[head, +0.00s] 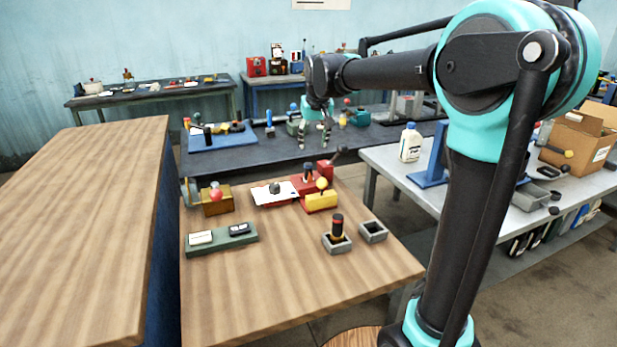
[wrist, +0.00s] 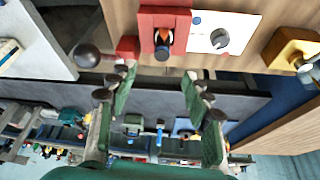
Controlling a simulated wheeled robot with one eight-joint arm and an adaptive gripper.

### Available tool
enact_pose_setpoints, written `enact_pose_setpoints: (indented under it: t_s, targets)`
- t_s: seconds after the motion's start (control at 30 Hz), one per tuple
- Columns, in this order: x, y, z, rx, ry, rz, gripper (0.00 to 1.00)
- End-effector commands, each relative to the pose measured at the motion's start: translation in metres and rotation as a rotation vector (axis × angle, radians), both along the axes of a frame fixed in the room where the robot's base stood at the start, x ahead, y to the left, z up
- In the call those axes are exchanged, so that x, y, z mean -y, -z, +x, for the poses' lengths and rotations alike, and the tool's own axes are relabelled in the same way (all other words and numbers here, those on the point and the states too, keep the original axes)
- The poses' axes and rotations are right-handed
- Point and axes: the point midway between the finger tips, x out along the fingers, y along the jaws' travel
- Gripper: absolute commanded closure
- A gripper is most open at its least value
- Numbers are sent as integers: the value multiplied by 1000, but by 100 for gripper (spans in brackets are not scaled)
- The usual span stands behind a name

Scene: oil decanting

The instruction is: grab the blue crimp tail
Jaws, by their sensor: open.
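My gripper (head: 314,134) is open and empty above the dark bench behind the wooden table. In the wrist view its two fingers (wrist: 156,82) stand wide apart, with nothing between the tips. A small blue upright piece (head: 268,118) stands on the dark bench, left of the gripper in the head view. A blue upright piece also shows in the wrist view (wrist: 160,130), beyond the fingers. Another small blue piece (head: 294,107) is near the gripper. These are too small to tell which is the crimp tail.
A blue mat (head: 222,140) with tools lies on the dark bench. A white bottle (head: 410,143) stands right.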

Motion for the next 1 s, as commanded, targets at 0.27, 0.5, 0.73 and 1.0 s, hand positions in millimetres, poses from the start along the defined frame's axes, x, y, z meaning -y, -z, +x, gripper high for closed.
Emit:
enact_pose_setpoints:
  t_s: [0.27,0.5,0.73,1.0]
  targets:
    - [-5,52,22,0,0,0,50]
    - [-7,80,33,0,0,0,50]
    - [-11,95,41,0,0,0,50]
    - [-17,125,56,0,0,0,50]
